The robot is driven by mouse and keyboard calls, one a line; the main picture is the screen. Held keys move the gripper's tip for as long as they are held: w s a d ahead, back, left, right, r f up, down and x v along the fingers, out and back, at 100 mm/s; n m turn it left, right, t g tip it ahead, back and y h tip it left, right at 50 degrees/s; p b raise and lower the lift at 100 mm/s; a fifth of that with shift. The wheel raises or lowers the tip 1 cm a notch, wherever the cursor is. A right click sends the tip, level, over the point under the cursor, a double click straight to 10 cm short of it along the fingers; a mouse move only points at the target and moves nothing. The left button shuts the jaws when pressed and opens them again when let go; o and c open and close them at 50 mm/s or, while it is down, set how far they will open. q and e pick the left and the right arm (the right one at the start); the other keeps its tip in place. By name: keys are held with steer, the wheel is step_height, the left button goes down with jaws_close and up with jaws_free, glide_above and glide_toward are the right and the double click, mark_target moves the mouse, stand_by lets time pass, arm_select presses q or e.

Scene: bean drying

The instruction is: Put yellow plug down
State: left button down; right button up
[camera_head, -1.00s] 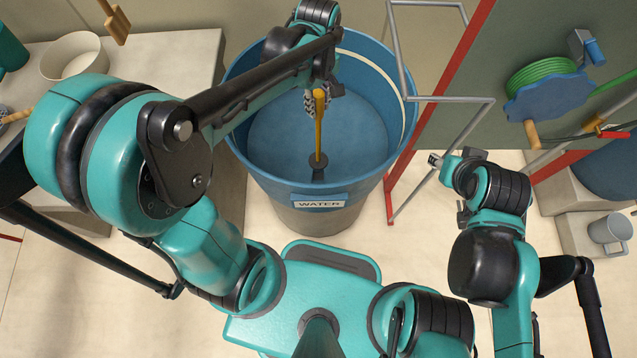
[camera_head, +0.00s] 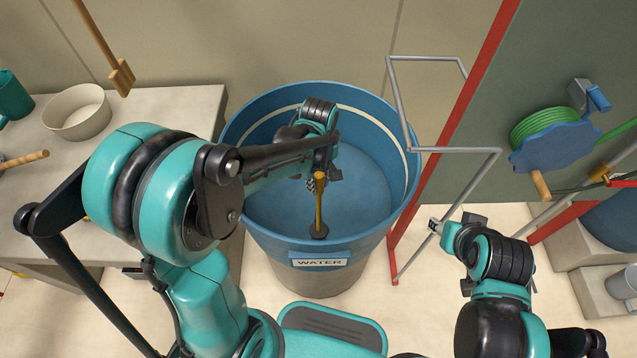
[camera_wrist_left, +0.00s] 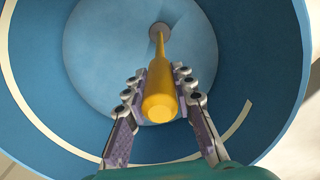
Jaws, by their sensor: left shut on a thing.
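The yellow plug (camera_head: 319,206) has a long yellow handle and a dark round foot. It is inside the blue water tub (camera_head: 403,205), close to the near wall. My left gripper (camera_head: 315,183) reaches into the tub from the left and is shut on the upper part of the handle. In the left wrist view the plug (camera_wrist_left: 161,88) runs between the two fingers (camera_wrist_left: 160,92), its foot over the tub's floor. I cannot tell whether the foot touches the floor. My right gripper (camera_head: 436,226) is outside the tub at the right; its fingers are too small to read.
A grey metal frame (camera_head: 400,105) and a red post (camera_head: 440,150) stand just right of the tub. A counter (camera_head: 180,110) with a pale bowl (camera_head: 77,112) lies at the left. A green hose reel (camera_head: 545,128) is on the right wall.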

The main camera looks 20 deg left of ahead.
arm_select(q)
steer(key=c, duration=1.3)
jaws_free()
step_height(320, 180, up, 11)
steer(key=p, duration=0.4)
steer(key=shift+r, duration=0.15)
steer(key=shift+s+a+r, duration=0.1)
steer(key=shift+s+r, duration=0.05)
steer(key=shift+r, duration=0.4)
steer(key=s+a+r+m+t, duration=0.1)
steer(key=s+m+t, duration=0.1)
steer(key=s+m, duration=0.1)
steer(key=s+a+m+t, duration=0.2)
steer(key=s+m, duration=0.1)
steer(key=m, duration=0.1)
steer(key=s+a+r+m+t, duration=0.1)
steer(key=s+m+t, duration=0.2)
steer(key=s+m, duration=0.1)
steer(key=shift+a+r, duration=0.2)
steer(key=shift+r, duration=0.15)
